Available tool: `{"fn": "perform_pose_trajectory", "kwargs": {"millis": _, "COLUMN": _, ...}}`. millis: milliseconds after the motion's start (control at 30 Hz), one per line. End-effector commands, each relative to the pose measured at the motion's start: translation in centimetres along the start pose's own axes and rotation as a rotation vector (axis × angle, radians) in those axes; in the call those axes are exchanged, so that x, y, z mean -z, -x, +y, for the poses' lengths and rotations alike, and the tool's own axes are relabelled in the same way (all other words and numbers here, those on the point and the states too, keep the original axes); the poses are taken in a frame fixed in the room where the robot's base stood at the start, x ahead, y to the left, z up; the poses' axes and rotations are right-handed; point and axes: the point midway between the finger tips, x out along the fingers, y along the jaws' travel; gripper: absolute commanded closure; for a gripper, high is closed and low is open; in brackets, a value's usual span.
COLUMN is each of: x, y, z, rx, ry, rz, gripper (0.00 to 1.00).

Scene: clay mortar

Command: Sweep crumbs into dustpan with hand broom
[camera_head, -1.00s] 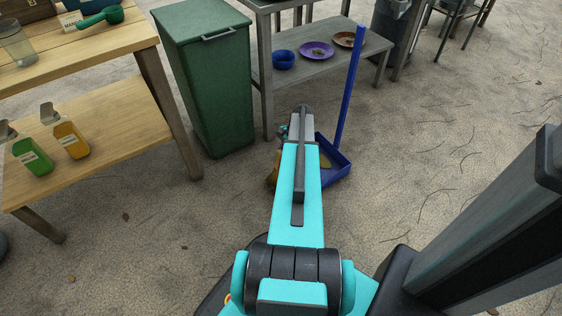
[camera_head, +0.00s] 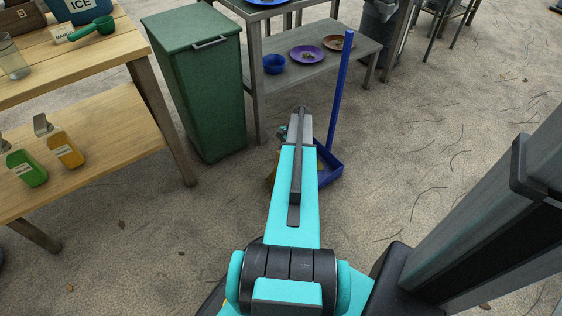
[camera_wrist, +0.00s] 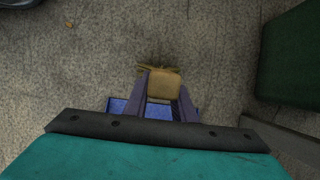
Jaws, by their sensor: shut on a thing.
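My gripper (camera_wrist: 163,92) is shut on the tan hand broom (camera_wrist: 162,80), whose head lies between and just beyond the fingers, close to the floor. In the head view my forearm hides most of the gripper, and only a yellowish edge of the broom (camera_head: 270,177) shows left of it. The blue dustpan (camera_head: 331,173) stands on the floor just right of my arm, its long handle upright. In the wrist view part of the dustpan (camera_wrist: 118,105) shows below and behind the fingers. I cannot make out separate crumbs near the broom.
A green bin (camera_head: 200,95) stands left of my arm, beside a grey shelf table (camera_head: 318,60) with a blue bowl and plates. A wooden table (camera_head: 95,135) with bottles is at left. The floor at right is open, with scattered twigs; a few leaves (camera_head: 122,225) lie at left.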

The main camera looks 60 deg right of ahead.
Motion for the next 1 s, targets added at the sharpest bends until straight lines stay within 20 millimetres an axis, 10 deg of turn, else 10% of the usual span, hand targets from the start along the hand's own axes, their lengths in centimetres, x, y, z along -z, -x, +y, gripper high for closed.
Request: {"fn": "perform_pose_trajectory", "kwargs": {"millis": 1000, "x": 3.6, "y": 1.0, "z": 0.0, "rx": -0.001, "ry": -0.001, "rz": 0.004, "gripper": 1.0}}
